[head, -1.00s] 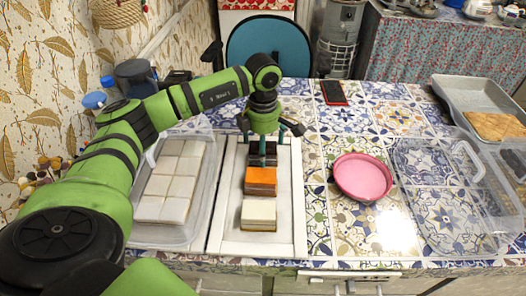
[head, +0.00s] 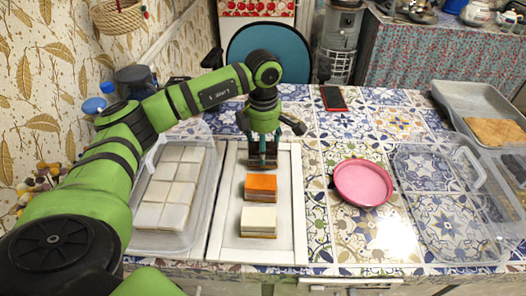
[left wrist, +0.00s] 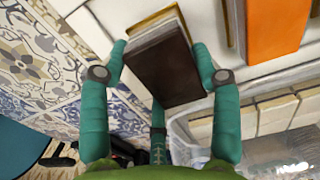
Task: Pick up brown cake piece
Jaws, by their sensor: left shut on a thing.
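The brown cake piece (head: 263,151) is a dark block in the head view, partly hidden behind my left fingers at the far end of the white tray (head: 229,215). In the left wrist view the brown cake piece (left wrist: 165,70) shows its dark top and paler layers along one side. My left gripper (head: 263,162) is shut on it, with one finger on each side of the block in the left wrist view (left wrist: 160,60). An orange cake piece (head: 261,185) and a white cake piece (head: 259,219) sit on the tray nearer the front. My right gripper is not in view.
A clear box with white pieces (head: 172,185) stands left of the tray. A pink plate (head: 363,182) lies to the right, a phone (head: 333,98) behind it. A clear empty container (head: 438,200) stands farther right. The tiled table between tray and plate is clear.

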